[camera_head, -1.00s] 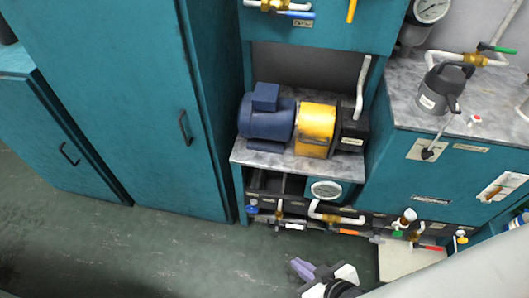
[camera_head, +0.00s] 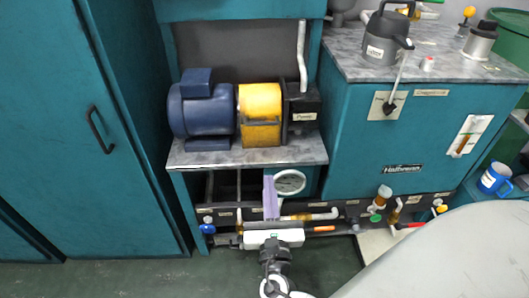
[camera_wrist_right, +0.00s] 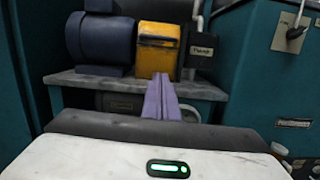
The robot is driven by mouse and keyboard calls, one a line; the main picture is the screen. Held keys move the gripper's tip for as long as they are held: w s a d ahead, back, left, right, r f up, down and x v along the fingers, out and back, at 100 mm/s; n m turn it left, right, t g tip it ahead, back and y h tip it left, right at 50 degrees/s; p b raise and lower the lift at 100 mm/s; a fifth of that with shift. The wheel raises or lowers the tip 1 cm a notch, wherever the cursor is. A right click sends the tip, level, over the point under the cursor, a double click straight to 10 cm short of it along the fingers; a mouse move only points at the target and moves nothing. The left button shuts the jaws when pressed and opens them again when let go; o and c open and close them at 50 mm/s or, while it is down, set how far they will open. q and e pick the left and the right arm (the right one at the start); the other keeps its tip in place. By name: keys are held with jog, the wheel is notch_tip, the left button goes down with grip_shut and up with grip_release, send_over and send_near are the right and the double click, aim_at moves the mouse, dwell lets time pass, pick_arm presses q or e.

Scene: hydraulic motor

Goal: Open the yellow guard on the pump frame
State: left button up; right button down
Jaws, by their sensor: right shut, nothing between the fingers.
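The yellow guard (camera_head: 261,116) sits between the blue motor (camera_head: 204,107) and the black pump (camera_head: 301,107) on the grey shelf of the pump frame. It is closed, with a dark handle across its front. In the right wrist view the guard (camera_wrist_right: 157,48) stands straight ahead, above the fingertips. My right gripper (camera_head: 270,184) is shut and empty, its purple fingers together, in front of and below the shelf edge and apart from the guard. The fingers also show in the right wrist view (camera_wrist_right: 161,98). My left gripper is not in view.
A pressure gauge (camera_head: 289,182) and several pipes and valves lie under the shelf, close to my right gripper. A teal cabinet (camera_head: 125,110) stands at the left. A teal unit with a marble top (camera_head: 430,62) stands at the right and carries a grey jug (camera_head: 388,36).

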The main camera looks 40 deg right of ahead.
jog(key=w+d+r, duration=0.2)
jog(key=w+d, duration=0.1)
jog(key=w, duration=0.2)
jog(key=w+d+r, duration=0.3)
jog(key=w, duration=0.2)
jog(key=shift+w+r+n+t+p, duration=0.3)
jog(key=shift+p, duration=0.05)
